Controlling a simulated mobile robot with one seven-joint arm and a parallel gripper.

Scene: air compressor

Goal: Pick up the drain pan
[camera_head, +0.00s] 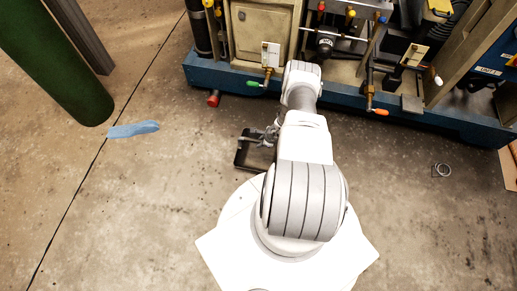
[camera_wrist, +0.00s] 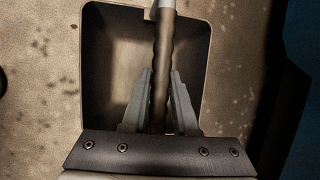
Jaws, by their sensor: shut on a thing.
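The drain pan (camera_head: 241,154) is a small dark, open, box-like pan, left of my arm in the head view and partly covered by it. In the wrist view the pan (camera_wrist: 115,60) fills the middle, with a dark ridged bar (camera_wrist: 163,50) with a light far end running above its hollow. My gripper (camera_wrist: 161,95) is shut on this bar, one grey finger on each side. In the head view my gripper (camera_head: 268,136) is small, over the pan. I cannot tell whether the pan touches the floor.
The compressor's blue base frame (camera_head: 350,97) runs across the back, with valves with green (camera_head: 255,84) and orange (camera_head: 380,111) handles. A green cylinder (camera_head: 60,60) stands at left, with a blue cloth-like item (camera_head: 133,129) nearby. A small ring (camera_head: 441,170) lies at right. Floor at left is mostly clear.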

